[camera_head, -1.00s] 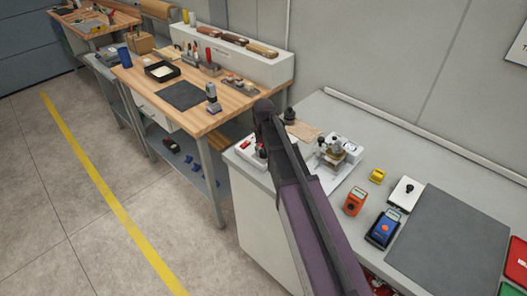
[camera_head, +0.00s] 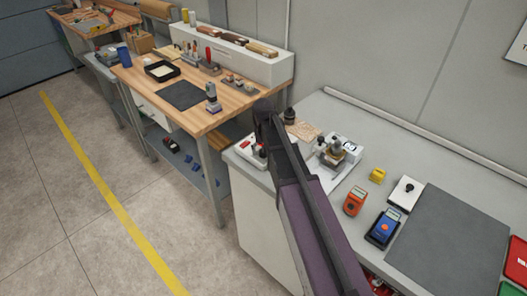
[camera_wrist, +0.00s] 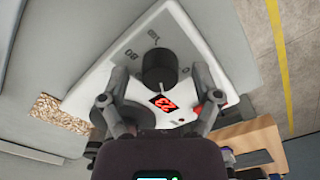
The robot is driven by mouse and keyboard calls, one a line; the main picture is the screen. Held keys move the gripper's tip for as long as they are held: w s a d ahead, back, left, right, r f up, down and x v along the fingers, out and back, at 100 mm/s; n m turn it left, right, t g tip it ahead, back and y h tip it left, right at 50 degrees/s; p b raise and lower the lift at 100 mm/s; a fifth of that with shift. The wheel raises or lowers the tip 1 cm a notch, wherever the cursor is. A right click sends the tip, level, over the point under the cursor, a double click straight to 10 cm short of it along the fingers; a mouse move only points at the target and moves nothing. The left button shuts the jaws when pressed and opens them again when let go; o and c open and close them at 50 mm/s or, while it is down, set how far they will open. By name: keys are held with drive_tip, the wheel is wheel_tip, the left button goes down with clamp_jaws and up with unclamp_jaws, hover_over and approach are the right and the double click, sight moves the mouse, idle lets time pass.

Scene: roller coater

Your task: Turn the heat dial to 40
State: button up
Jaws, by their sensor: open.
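The heat dial is a round black knob (camera_wrist: 158,66) on a white unit (camera_wrist: 205,40) in the wrist view. Grey markings surround it, one reading 80. A small display (camera_wrist: 162,103) with glowing red digits, tilted and hard to read, sits below the knob, with a red part (camera_wrist: 176,122) near it. My gripper (camera_wrist: 159,76) is open, with one finger on each side of the knob; I cannot tell whether either touches it. In the head view the white unit (camera_head: 248,153) stands at the counter's left end, partly hidden by my arm, which also hides the gripper.
A wooden workbench (camera_head: 220,118) stands at the left.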

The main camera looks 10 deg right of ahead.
drive_tip(key=shift+n, duration=0.4)
drive_tip(key=n, duration=0.5)
drive_tip(key=shift+n, duration=0.4)
drive_tip(key=n, duration=0.5)
drive_tip(key=shift+r+n, duration=0.25)
drive_tip(key=shift+n, duration=0.05)
wheel_tip(320, 180, up, 13)
drive_tip(key=p, duration=1.4)
drive_tip(key=s+d+f+m+b, duration=0.1)
drive_tip(key=s+f+m+b, duration=0.2)
drive_tip(key=s+m, duration=0.3)
drive_tip(key=s+d+f+m+b, duration=0.2)
drive_tip(key=s+m, duration=0.4)
drive_tip(key=s, duration=0.6)
drive_tip(key=shift+s+f+b, duration=0.35)
drive_tip(key=shift+f+b, duration=0.3)
drive_tip(key=shift+b, duration=0.25)
